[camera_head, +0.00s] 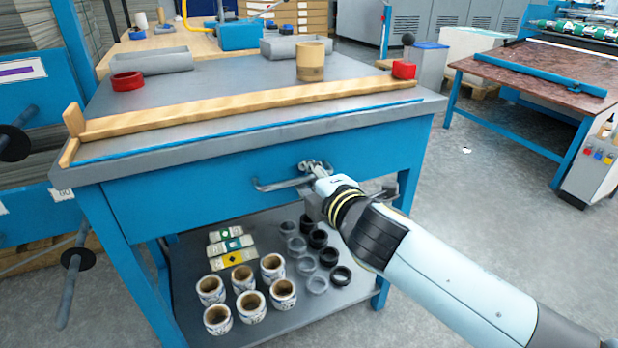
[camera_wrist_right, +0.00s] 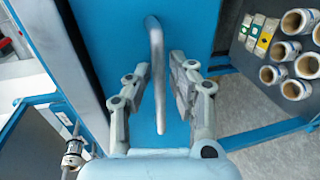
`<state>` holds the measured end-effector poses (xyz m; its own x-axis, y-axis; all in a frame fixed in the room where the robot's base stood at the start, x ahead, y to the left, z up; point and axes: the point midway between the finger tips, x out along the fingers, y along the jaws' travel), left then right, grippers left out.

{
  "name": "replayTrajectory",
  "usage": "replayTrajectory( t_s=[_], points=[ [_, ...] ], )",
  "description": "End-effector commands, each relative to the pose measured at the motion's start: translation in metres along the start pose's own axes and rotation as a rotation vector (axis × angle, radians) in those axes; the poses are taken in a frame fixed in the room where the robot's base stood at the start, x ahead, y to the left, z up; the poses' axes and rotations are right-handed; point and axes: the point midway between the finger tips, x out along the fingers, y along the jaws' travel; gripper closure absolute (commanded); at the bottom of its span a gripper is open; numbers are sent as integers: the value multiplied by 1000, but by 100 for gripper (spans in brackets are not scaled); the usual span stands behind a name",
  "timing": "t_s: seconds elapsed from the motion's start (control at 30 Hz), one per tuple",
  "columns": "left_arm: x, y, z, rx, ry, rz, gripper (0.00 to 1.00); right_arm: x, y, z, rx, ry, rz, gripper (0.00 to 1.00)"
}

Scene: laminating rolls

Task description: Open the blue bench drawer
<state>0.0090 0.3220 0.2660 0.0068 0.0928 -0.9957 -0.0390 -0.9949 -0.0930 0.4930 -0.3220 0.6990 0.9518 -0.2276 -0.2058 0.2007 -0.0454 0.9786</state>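The blue bench drawer (camera_head: 200,192) sits under the grey bench top and its front looks flush with the bench. Its grey bar handle (camera_head: 270,187) runs across the front. My right gripper (camera_head: 316,168) is at the handle, covering part of it. In the right wrist view, the handle (camera_wrist_right: 156,45) passes between the two fingers of my right gripper (camera_wrist_right: 160,72). The fingers are spread, with a visible gap to the handle on both sides. My left gripper is in neither view.
A wooden rail (camera_head: 240,106) and a red ring (camera_head: 127,82) lie on the bench top. Rolls (camera_head: 250,306) and dark rings (camera_head: 318,238) stand on the lower shelf (camera_head: 300,315). Open floor (camera_head: 480,220) lies to the right, before a brown-topped table (camera_head: 540,85).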

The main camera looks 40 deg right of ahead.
Motion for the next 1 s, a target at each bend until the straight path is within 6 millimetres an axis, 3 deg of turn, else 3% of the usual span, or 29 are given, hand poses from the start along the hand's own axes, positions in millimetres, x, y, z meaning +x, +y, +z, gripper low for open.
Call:
replayTrajectory(
  t_s=[0.27, 0.43, 1.0],
  points=[
    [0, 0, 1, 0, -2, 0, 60, 1, 0, 0, 0, 0, 1, 80],
    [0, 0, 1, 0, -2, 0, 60, 1, 0, 0, 0, 0, 1, 100],
    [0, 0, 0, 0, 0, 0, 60, 1, 0, 0, 1, 0, 0, 100]
  ],
)
